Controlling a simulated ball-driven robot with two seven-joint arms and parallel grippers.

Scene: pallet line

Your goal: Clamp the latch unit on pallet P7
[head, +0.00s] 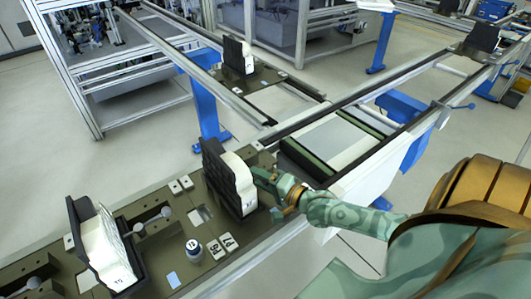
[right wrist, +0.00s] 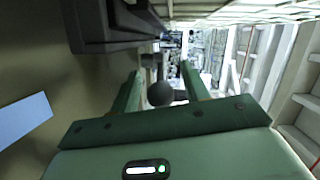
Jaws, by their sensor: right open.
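The pallet (head: 200,262) is a dark plate at lower left; one of its white tags (head: 227,242) seems to read P7. A white stepped unit with a black back (head: 240,183) stands upright at its right end. A similar unit (head: 105,250) stands further left; I cannot tell which is the latch unit. My right gripper (head: 268,182) is beside the right-hand unit, at its right side. In the right wrist view its jaws (right wrist: 160,88) are open, with a dark ball knob (right wrist: 160,94) showing between the fingers; contact is unclear. My left gripper is out of view.
Another pallet (head: 262,78) with a black-backed unit is further back. Conveyor rails (head: 365,95) run behind my right arm.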

